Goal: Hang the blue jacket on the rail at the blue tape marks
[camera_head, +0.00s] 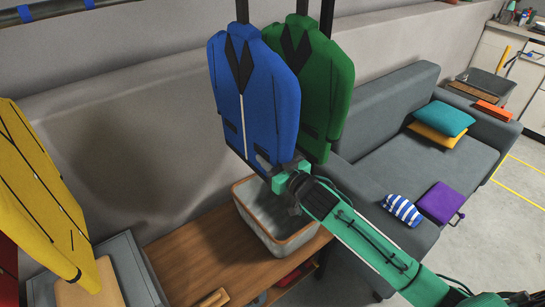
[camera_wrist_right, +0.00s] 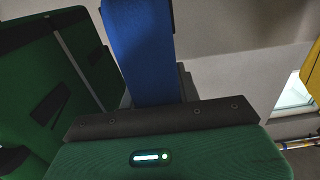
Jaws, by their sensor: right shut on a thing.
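The blue jacket (camera_head: 262,95) hangs upright in the upper middle of the head view. A dark upright piece rises from its collar and out of the top of the picture. My right gripper (camera_head: 279,180) is at the jacket's lower edge, shut on it; the fingertips are partly hidden. In the right wrist view the blue jacket (camera_wrist_right: 140,50) rises edge-on from the gripper. A dark rail (camera_head: 58,10) with blue tape marks (camera_head: 25,13) crosses the head view's top left corner, well left of the jacket. My left gripper is not in view.
A green jacket (camera_head: 318,85) hangs close behind the blue one, to its right. A yellow jacket (camera_head: 40,195) is at the far left. A grey bin (camera_head: 290,244) stands on a wooden bench (camera_head: 195,262) below. A grey sofa (camera_head: 365,120) is at right. Wall lies between jacket and rail.

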